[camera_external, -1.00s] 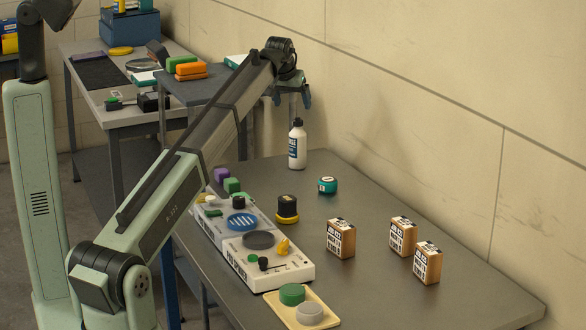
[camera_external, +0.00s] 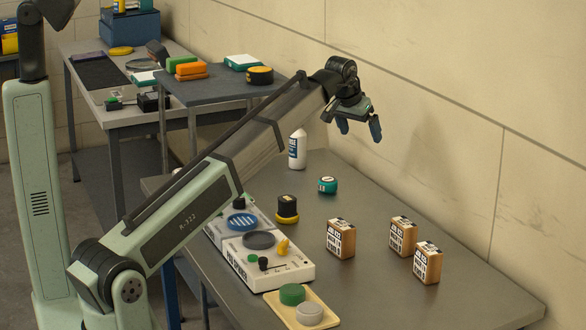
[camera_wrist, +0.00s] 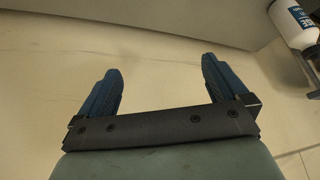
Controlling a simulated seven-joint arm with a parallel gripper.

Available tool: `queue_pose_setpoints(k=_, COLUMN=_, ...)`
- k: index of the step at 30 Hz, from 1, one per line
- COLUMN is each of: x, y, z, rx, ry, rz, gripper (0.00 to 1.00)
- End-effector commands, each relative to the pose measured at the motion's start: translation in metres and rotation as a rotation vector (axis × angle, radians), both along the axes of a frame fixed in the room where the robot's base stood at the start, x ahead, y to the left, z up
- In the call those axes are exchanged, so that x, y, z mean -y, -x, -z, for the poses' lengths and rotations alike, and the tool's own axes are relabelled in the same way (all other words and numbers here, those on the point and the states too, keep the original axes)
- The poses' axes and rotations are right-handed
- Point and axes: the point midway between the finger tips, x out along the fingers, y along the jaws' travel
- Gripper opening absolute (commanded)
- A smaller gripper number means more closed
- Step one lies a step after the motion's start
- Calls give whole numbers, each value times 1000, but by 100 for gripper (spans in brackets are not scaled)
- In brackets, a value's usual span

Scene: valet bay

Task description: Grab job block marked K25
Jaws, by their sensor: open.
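Three tan wooden blocks with black-and-white labels stand upright on the right part of the grey table (camera_external: 390,290): a left block (camera_external: 341,239), a middle block (camera_external: 403,236) and a right block (camera_external: 427,262). Their markings are too small to read, so I cannot tell which is K25. My gripper (camera_external: 359,129) is open and empty, high over the table's back, near the wall and well above the blocks. In the wrist view its two blue fingers (camera_wrist: 158,85) stand apart with nothing between them. No block shows in the wrist view.
A white bottle (camera_external: 298,150), also in the wrist view (camera_wrist: 293,22), stands at the back. A teal round container (camera_external: 327,185) and a black-and-yellow item (camera_external: 287,208) stand left of the blocks. A pale panel (camera_external: 294,266) and a cream tray (camera_external: 275,304) line the left edge. The wall is close behind.

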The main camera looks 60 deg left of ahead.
Motion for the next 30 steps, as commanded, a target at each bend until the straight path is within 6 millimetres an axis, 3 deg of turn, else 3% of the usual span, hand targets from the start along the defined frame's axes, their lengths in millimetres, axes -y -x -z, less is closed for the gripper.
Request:
queue_pose_setpoints(k=1, x=31, y=1, z=3, rx=-3, ry=1, rz=36, gripper=100)
queue_pose_setpoints(k=3, x=67, y=1, z=5, rx=-9, ry=4, rz=78, gripper=100)
queue_pose_setpoints(k=11, x=196, y=14, z=13, rx=-31, ry=11, rz=238, gripper=100)
queue_pose_setpoints(k=18, x=306, y=44, z=22, rx=-53, ry=14, rz=388, gripper=100)
queue_pose_setpoints(k=24, x=378, y=75, z=29, rx=-69, ry=14, rz=494, gripper=100)
queue_pose_setpoints(k=30, x=416, y=94, z=32, rx=-80, ry=14, rz=554, gripper=100)
